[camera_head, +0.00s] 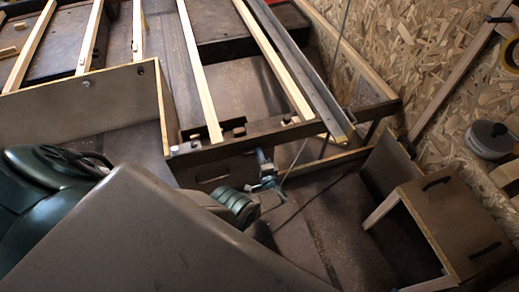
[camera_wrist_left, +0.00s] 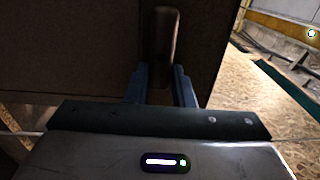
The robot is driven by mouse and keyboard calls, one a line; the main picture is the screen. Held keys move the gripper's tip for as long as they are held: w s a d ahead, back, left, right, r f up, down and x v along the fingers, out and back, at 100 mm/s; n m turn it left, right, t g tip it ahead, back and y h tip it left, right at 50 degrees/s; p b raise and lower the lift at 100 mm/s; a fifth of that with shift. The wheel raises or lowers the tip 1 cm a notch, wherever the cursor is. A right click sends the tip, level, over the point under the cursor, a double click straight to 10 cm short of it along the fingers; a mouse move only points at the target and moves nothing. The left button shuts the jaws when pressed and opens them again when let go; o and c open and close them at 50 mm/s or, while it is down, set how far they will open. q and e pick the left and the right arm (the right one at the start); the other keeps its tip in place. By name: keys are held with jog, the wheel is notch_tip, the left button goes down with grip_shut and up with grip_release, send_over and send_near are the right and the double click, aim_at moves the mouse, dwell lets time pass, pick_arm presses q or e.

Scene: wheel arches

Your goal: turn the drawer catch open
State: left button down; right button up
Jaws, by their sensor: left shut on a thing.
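The drawer catch (camera_wrist_left: 161,40) shows in the left wrist view as a dark, upright, rounded lever against a dark brown panel (camera_wrist_left: 75,50). My left gripper (camera_wrist_left: 161,82) has its two blue fingers on either side of the catch's lower part and is shut on it. In the head view my left gripper (camera_head: 266,168) is small, at the front edge of a dark wooden frame. The catch cannot be made out clearly there. My large grey arm link covers the lower left of that view. My right gripper is not in view.
A wooden box with black handles (camera_head: 440,222) stands at the right. Long pale slats (camera_head: 200,70) lie across the frame at the top. A chipboard wall (camera_head: 440,50) closes the right side. Dark floor shows between the frame and the box.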

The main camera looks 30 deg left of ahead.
pick_arm(q)
jog(key=c, duration=1.2)
grip_release()
jog(key=shift+c, duration=0.2)
jog(key=p+v, duration=0.2)
jog(key=v, duration=0.9)
jog(key=shift+p, duration=0.35)
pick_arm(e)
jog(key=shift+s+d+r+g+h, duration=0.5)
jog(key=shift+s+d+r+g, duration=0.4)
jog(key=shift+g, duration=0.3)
pick_arm(q)
jog(key=shift+a, duration=0.1)
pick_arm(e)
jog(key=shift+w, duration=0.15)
